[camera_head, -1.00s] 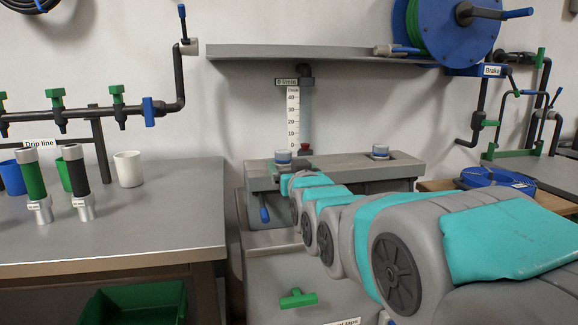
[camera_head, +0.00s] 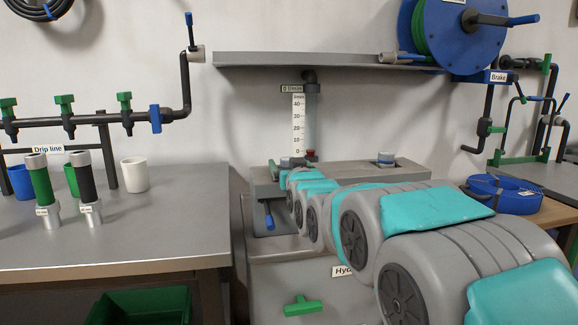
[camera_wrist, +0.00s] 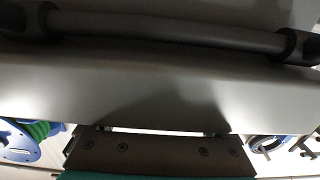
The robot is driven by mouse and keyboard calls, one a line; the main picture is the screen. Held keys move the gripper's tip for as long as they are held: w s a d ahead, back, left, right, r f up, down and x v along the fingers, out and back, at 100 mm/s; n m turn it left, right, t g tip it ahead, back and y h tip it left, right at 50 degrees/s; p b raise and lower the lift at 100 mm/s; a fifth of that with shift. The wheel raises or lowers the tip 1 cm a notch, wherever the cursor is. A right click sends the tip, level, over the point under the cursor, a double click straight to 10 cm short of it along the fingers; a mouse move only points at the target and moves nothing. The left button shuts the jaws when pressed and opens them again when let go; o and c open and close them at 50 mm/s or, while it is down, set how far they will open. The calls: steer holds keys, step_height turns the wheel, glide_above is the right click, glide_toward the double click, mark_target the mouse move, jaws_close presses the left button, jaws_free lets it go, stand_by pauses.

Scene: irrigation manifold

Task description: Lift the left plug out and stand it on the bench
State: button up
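My gripper is mostly hidden behind my arm in the head view, close to the left plug. In the wrist view my gripper (camera_wrist: 158,132) shows only as a dark bar with screws at the bottom edge; its opening is unclear and no plug is seen there. The grey bench (camera_head: 130,240) is at left.
Two upright cylinders, one green (camera_head: 40,185) and one black (camera_head: 81,180), stand on the bench near a white cup (camera_head: 134,175). A shelf (camera_head: 320,60) overhangs the manifold. A blue lever (camera_head: 268,214) is on the block's front. The bench's right front is clear.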

jaws_close()
stand_by(1.0)
steer(key=shift+r, duration=0.25)
steer(key=shift+r, duration=0.7)
steer(key=shift+r+p, duration=0.3)
steer(key=shift+r, duration=0.65)
steer(key=shift+r, duration=1.05)
steer(key=shift+r, duration=0.2)
steer(key=shift+r, duration=1.35)
